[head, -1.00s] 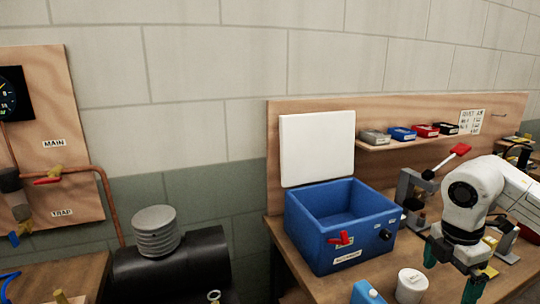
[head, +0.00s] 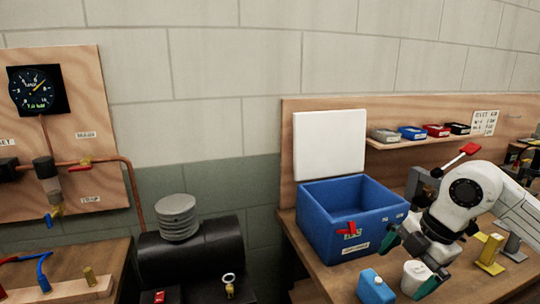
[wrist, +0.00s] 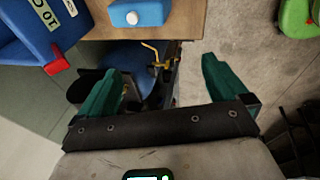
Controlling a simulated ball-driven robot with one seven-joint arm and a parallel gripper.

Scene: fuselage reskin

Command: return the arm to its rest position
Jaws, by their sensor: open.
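My gripper (head: 411,262) has green fingers and hangs over the right workbench, in front of the blue bin and close to the white tub. In the wrist view my gripper (wrist: 165,85) shows its two green fingers spread wide with nothing between them. Beyond the fingers lie the bench edge and the floor. My white arm reaches in from the right of the head view, bent at a round joint.
A blue open bin (head: 318,232) with a red handle stands on the bench (head: 325,283). A shelf (head: 392,143) holds small trays. A black cylinder (head: 205,252) lies left of the bench.

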